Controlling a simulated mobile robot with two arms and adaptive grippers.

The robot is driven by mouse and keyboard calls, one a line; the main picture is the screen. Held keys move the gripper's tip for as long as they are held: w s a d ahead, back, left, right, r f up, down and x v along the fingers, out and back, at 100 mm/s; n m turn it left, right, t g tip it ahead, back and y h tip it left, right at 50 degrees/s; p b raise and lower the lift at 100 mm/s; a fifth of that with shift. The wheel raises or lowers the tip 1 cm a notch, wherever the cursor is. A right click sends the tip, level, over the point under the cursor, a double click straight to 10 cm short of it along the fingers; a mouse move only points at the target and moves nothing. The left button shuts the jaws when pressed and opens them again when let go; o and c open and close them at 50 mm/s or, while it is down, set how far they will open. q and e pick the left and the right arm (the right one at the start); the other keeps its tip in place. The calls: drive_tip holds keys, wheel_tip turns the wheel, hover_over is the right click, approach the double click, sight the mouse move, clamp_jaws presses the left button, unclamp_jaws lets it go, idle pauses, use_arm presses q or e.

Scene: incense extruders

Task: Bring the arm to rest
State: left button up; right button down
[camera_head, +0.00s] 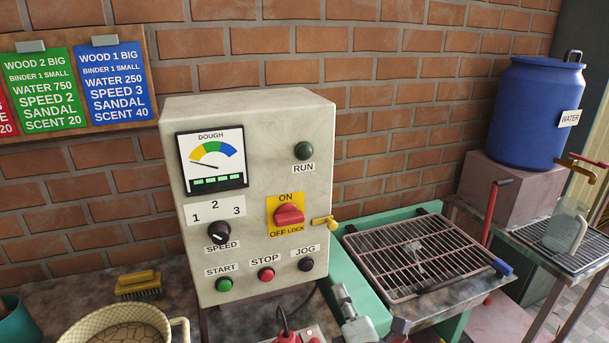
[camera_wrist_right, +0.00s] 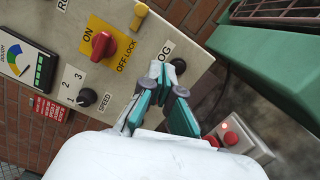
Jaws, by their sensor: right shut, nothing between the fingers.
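My right gripper (camera_head: 343,293) is low in the head view, in front of the green frame and right of the control box (camera_head: 255,130). In the right wrist view its fingers (camera_wrist_right: 163,78) are shut and empty. There they overlap the JOG label and the lower edge of the panel; whether they touch it I cannot tell. My left gripper is not in view.
The box carries a red ON/OFF switch (camera_head: 289,215), a speed knob (camera_head: 219,232) and push buttons. A wire rack (camera_head: 415,250) lies to the right, with a blue water barrel (camera_head: 535,110) behind. A brush (camera_head: 139,284) and basket (camera_head: 115,325) stand left.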

drive_tip(key=s+d+f+m+g+h, duration=0.35)
drive_tip(key=s+d+f+m, duration=0.2)
drive_tip(key=f+m, duration=0.25)
drive_tip(key=s+d+f+m+g, duration=0.2)
drive_tip(key=s+f+m+g, duration=0.25)
drive_tip(key=s, duration=0.35)
drive_tip(key=s+d+f+m+g, duration=0.2)
drive_tip(key=s+f+m+g, duration=0.1)
drive_tip(key=s+m, duration=0.3)
drive_tip(key=s+d+f+m+g, duration=0.2)
drive_tip(key=s+f+m+g, duration=0.15)
drive_tip(key=s, duration=0.55)
wheel_tip(320, 180, down, 27)
drive_tip(key=s+g, duration=0.1)
drive_tip(key=s, duration=0.1)
drive_tip(key=s+d+f+g, duration=0.1)
drive_tip(key=s+d+f, duration=0.2)
drive_tip(key=s+f, duration=1.1)
drive_tip(key=shift+s+f+n, duration=0.3)
drive_tip(key=shift+s+f, duration=0.05)
drive_tip(key=shift+s, duration=0.35)
